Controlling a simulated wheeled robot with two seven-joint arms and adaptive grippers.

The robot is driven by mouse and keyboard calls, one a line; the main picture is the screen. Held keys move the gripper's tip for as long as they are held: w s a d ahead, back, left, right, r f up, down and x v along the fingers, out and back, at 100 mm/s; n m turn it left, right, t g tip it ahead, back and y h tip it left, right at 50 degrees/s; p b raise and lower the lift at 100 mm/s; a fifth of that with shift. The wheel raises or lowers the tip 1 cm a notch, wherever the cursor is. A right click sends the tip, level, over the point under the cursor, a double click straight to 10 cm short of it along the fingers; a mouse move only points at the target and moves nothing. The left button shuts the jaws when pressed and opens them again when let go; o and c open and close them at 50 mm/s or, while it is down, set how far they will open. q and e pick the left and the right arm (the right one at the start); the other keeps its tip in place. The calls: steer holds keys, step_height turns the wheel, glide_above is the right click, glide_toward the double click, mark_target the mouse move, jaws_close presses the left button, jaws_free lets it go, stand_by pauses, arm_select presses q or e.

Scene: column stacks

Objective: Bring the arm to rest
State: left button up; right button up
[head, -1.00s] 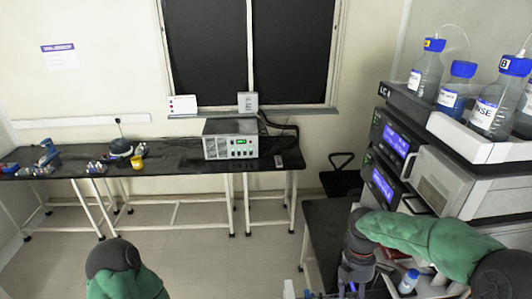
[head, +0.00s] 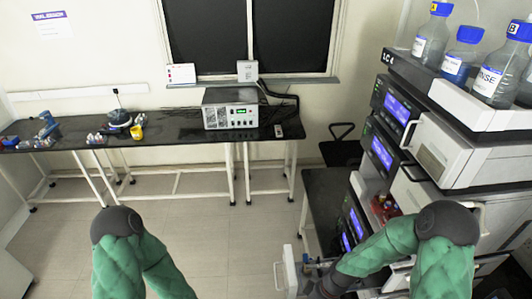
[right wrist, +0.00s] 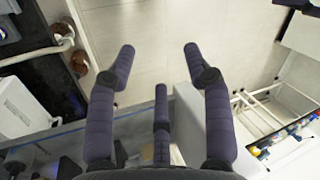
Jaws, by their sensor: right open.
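My right gripper (right wrist: 158,56) is open in the right wrist view. Its dark padded fingers are spread apart with nothing between them, above pale floor. My left arm shows at the lower left of the head view, bent downward. Its gripper is out of the picture.
The instrument stack (head: 390,110) stands close on the right, with blue-capped bottles (head: 432,35) on top. A black bench (head: 170,142) along the back wall carries a grey power box (head: 230,112). The floor (head: 225,235) between my arms is clear.

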steer(key=s+a+f+m+t, duration=0.1)
steer(key=s+a+f+m, duration=0.2)
steer(key=s+f+m, duration=0.65)
arm_select(q)
step_height(320, 180, down, 24)
steer(key=b, duration=2.4)
arm_select(e)
step_height(320, 180, down, 21)
steer(key=w+a, duration=0.1)
steer(key=shift+w+a+r+t, duration=0.15)
steer(key=shift+w+a+t, duration=0.1)
steer(key=shift+w+t, duration=0.15)
arm_select(q)
steer(key=shift+r, duration=0.15)
steer(key=shift+d, duration=0.1)
arm_select(e)
steer(key=shift+s+d, duration=0.1)
